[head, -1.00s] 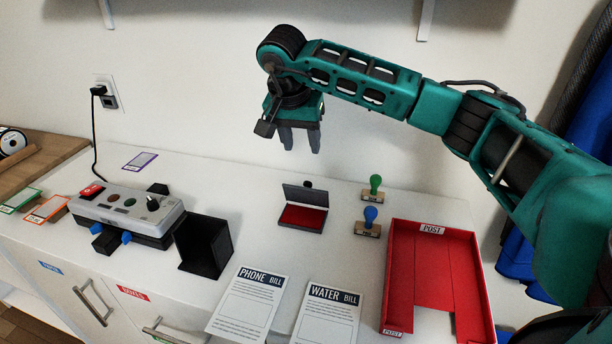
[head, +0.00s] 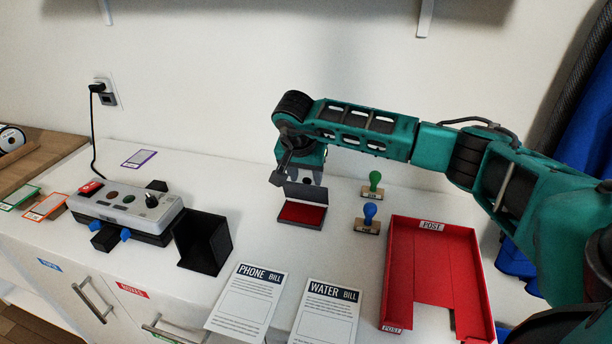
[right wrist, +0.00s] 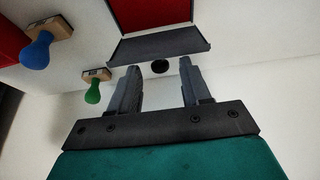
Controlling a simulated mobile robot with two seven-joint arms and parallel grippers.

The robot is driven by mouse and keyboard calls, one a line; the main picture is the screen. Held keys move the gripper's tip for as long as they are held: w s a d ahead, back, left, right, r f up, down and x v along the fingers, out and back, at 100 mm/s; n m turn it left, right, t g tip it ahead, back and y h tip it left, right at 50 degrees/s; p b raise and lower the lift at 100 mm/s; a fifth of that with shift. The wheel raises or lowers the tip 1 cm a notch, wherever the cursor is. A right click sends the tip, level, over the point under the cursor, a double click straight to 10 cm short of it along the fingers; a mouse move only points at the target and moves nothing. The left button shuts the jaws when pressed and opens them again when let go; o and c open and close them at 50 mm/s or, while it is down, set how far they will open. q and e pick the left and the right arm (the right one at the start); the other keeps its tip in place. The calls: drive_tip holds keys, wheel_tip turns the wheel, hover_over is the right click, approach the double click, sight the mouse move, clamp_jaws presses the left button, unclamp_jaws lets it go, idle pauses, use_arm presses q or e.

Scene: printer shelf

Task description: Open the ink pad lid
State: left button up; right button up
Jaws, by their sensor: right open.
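The ink pad (head: 302,213) lies on the white counter with its red pad showing. Its dark lid (head: 306,194) stands raised along the back edge. In the right wrist view the red pad (right wrist: 150,12) is at the top, with the lid (right wrist: 160,45) edge-on below it. My right gripper (head: 304,180) is just behind and above the lid, pointing down. In the right wrist view its two fingers (right wrist: 157,80) are apart, with nothing held between them. A small round black knob (right wrist: 160,66) shows between the fingertips. My left gripper is not in view.
A green-handled stamp (head: 374,184) and a blue-handled stamp (head: 368,219) stand right of the pad. A red post tray (head: 400,270) is further right. Two bills, a phone bill (head: 245,297) and a water bill (head: 328,312), lie in front. A black holder (head: 204,243) stands left.

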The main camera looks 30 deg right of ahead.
drive_tip(key=shift+w+d+f, duration=0.1)
drive_tip(key=shift+d+f, duration=0.05)
drive_tip(key=shift+f, duration=0.25)
clamp_jaws()
idle(0.4)
